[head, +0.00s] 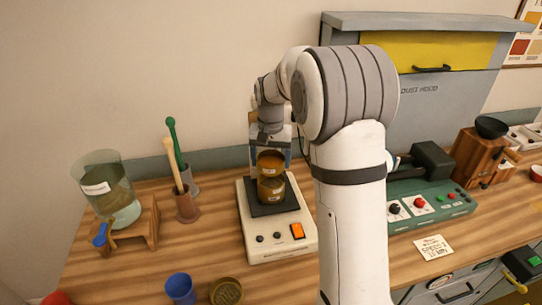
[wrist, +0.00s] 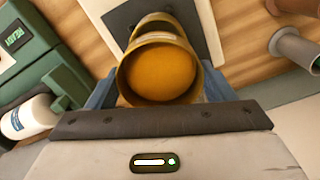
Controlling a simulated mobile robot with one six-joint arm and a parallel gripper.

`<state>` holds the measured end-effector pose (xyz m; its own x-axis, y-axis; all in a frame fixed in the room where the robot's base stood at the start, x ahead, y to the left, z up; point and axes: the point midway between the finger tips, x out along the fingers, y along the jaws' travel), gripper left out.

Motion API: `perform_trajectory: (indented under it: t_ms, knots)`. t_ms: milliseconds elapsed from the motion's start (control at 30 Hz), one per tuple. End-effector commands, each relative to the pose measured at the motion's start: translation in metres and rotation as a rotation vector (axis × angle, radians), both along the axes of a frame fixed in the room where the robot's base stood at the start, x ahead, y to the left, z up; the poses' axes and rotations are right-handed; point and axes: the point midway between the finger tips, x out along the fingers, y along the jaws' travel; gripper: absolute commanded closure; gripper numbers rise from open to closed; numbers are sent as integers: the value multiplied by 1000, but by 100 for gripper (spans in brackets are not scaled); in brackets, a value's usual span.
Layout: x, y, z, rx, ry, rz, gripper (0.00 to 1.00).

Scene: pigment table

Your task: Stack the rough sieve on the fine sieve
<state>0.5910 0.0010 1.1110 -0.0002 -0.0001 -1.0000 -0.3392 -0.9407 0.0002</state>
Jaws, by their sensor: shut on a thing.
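My gripper (head: 270,150) is shut on an upper brass sieve (head: 270,163), above the shaker. In the wrist view this sieve (wrist: 121,75) lies between the fingers, its round opening facing the camera, with an orange inside. A lower brass vessel (head: 271,189) stands upright on the shaker's black pad, directly under the held sieve. I cannot tell whether the two touch. Both have small labels too small to read, so I cannot tell rough from fine. Another brass, sieve-like round piece (head: 226,291) sits at the front edge of the head view.
The cream shaker (head: 270,250) has knobs and an orange switch. A blue cup (head: 180,288) stands at the front. A glass vessel (head: 105,185) on a wooden stand and pestle holders (head: 187,205) are left. A green machine (head: 430,205) is right, behind my arm.

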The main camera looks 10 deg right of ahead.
Motion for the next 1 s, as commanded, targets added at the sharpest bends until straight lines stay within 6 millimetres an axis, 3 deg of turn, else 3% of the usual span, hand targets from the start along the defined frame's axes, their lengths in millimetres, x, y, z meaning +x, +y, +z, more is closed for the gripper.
perform_trajectory:
  t_ms: [100,333,1000]
  knots:
    - [0,-1,-17,0,1,-1,49]
    - [0,-2,-36,0,0,-3,49]
    - [0,-3,-37,0,0,-5,49]
